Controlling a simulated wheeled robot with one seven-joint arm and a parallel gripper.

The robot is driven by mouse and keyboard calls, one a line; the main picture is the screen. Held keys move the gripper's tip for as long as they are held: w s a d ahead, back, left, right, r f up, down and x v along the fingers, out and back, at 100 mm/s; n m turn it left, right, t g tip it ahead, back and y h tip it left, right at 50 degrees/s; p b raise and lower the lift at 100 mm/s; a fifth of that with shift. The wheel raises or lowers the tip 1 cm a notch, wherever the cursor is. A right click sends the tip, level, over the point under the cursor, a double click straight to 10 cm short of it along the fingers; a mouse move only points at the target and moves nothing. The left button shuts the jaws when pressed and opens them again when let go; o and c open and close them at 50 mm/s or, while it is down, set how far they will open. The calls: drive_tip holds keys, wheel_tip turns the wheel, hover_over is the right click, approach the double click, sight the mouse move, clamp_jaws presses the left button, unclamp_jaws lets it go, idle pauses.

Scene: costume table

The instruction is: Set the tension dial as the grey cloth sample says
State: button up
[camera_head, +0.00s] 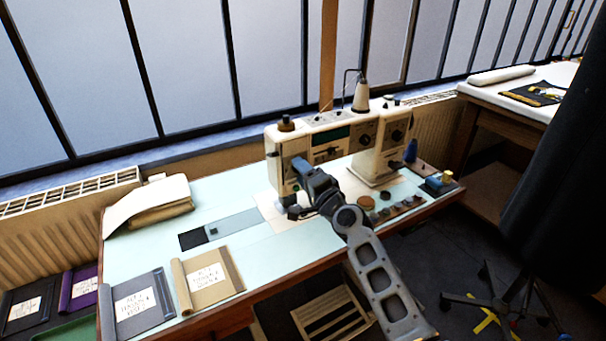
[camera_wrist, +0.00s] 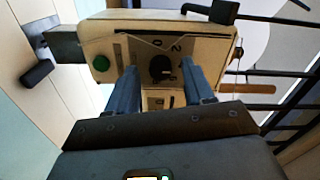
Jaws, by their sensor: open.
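The cream sewing machine (camera_head: 290,160) stands on the pale table. In the wrist view its face carries a round black dial (camera_wrist: 162,68) with printed numbers around it; a 0 and a 2 show, the rest are unclear. My gripper (camera_wrist: 162,84) is open, with one blue finger on each side of the dial; I cannot tell whether they touch it. In the head view my gripper (camera_head: 299,168) is at the machine's left end and the dial is hidden. The grey cloth sample (camera_head: 160,318) lies at the table's front left; its handwritten white label is too small to read surely.
A tan sample (camera_head: 230,263) lies beside the grey one; purple (camera_head: 67,291) and black samples lie lower left. Folded cloth (camera_head: 150,205) is at the back left. A green button (camera_wrist: 101,63) is left of the dial. Spools and small discs lie right of my arm.

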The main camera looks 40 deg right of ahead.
drive_tip(key=v, duration=0.7)
drive_tip(key=shift+s, duration=0.4)
drive_tip(key=shift+a, duration=0.15)
drive_tip(key=s+a+f+n+g+y, duration=0.1)
drive_tip(key=s+a+f+n, duration=0.25)
drive_tip(key=s+a, duration=0.5)
drive_tip(key=s+a+f+n+g+y, duration=0.15)
drive_tip(key=s+a+n, duration=0.35)
drive_tip(key=s, duration=0.7)
drive_tip(key=s+a+r+n+y, duration=0.1)
drive_tip(key=s+a+r+n, duration=0.3)
drive_tip(key=s, duration=0.5)
drive_tip(key=s+a+r+n+y, duration=0.1)
drive_tip(key=s+a+r+n, duration=0.4)
drive_tip(key=s, duration=0.4)
drive_tip(key=shift+a+r+n, duration=0.25)
drive_tip(key=shift+a+n, duration=0.1)
drive_tip(key=shift+n, duration=0.3)
drive_tip(key=shift+s+y, duration=0.1)
drive_tip(key=shift+y, duration=0.15)
